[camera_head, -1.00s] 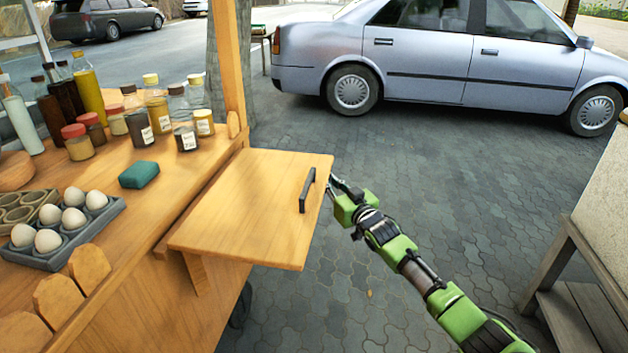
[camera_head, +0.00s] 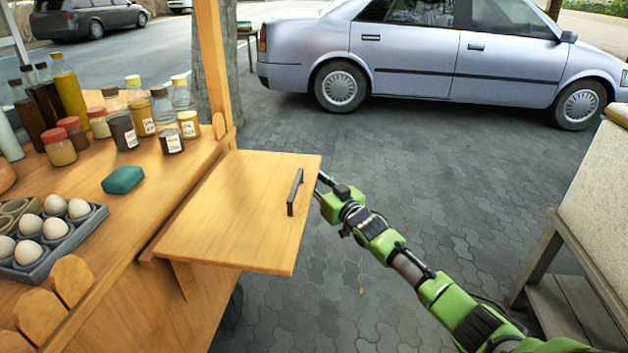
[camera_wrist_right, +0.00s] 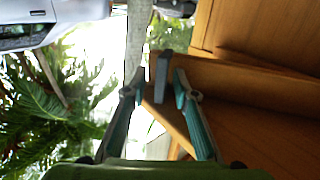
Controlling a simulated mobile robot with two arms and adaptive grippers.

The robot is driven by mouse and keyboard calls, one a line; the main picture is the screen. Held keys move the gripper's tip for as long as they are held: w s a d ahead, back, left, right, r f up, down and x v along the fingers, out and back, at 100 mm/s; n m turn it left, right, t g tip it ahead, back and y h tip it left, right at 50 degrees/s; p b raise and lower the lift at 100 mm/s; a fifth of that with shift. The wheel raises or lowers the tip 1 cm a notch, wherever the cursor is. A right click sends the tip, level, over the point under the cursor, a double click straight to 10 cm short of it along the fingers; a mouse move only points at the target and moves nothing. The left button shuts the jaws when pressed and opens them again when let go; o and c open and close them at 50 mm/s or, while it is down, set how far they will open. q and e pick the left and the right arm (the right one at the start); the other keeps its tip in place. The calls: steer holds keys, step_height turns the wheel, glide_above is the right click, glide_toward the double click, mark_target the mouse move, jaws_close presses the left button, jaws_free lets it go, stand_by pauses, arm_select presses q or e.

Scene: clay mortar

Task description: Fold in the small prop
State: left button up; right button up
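A wooden flap (camera_head: 240,205) stands out level from the side of the cart, with a dark bar handle (camera_head: 295,192) near its right edge. The small prop (camera_head: 184,279) is a short wooden piece showing below the flap's near left corner; most of it is hidden under the flap. My right gripper (camera_head: 321,186) is at the flap's right edge, beside the handle. In the right wrist view my right gripper (camera_wrist_right: 158,84) is open, its fingers apart with the grey handle (camera_wrist_right: 162,73) between or just beyond the tips. My left gripper is out of view.
The cart top (camera_head: 150,190) holds jars and bottles (camera_head: 125,130), a green block (camera_head: 123,180) and an egg tray (camera_head: 45,270). A wooden post (camera_head: 214,70) rises behind the flap. A table (camera_head: 590,210) stands at the right. Paving between is clear; a car (camera_head: 440,60) is parked beyond.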

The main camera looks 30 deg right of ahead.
steer(key=shift+s, duration=0.1)
steer(key=s, duration=1.1)
steer(key=shift+s+d, duration=0.15)
steer(key=shift+s, duration=0.25)
